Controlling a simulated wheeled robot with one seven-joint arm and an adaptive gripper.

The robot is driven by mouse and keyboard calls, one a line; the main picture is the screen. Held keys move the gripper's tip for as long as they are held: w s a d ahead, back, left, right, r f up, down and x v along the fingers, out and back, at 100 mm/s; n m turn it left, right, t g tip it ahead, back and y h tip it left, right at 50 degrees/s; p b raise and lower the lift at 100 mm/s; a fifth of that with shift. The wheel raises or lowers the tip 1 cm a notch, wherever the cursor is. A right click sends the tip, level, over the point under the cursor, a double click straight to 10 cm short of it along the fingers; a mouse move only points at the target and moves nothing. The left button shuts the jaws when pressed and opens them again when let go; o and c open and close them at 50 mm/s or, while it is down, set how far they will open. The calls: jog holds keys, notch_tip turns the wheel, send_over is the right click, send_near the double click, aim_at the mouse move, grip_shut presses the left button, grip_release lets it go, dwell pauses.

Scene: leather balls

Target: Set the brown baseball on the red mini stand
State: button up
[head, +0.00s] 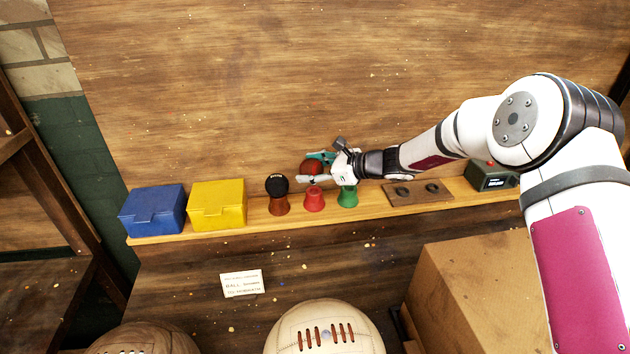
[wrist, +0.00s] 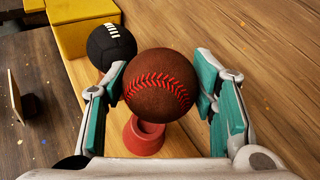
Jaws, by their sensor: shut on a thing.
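The brown baseball (wrist: 160,86) with red stitching is between the teal-padded fingers of my gripper (wrist: 164,92) in the wrist view. It also shows in the head view (head: 311,167), partly covered by the fingers. My gripper (head: 314,170) is shut on the ball. The red mini stand (wrist: 146,134) is just below the ball in the wrist view, its far rim partly hidden by it. In the head view the red stand (head: 314,201) is on the shelf under the ball. I cannot tell whether ball and stand touch.
A black ball (head: 277,185) sits on a brown stand (head: 279,206) left of the red one. A green stand (head: 347,197) is close on the right. Yellow (head: 218,207) and blue (head: 152,212) boxes stand further left on the narrow shelf (head: 262,220). A board (head: 418,193) lies right.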

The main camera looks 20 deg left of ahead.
jog(key=shift+d+f, duration=0.2)
jog(key=shift+f, duration=1.45)
jog(key=o, duration=1.2)
jog(key=p+v, duration=0.3)
jog(key=v, duration=0.9)
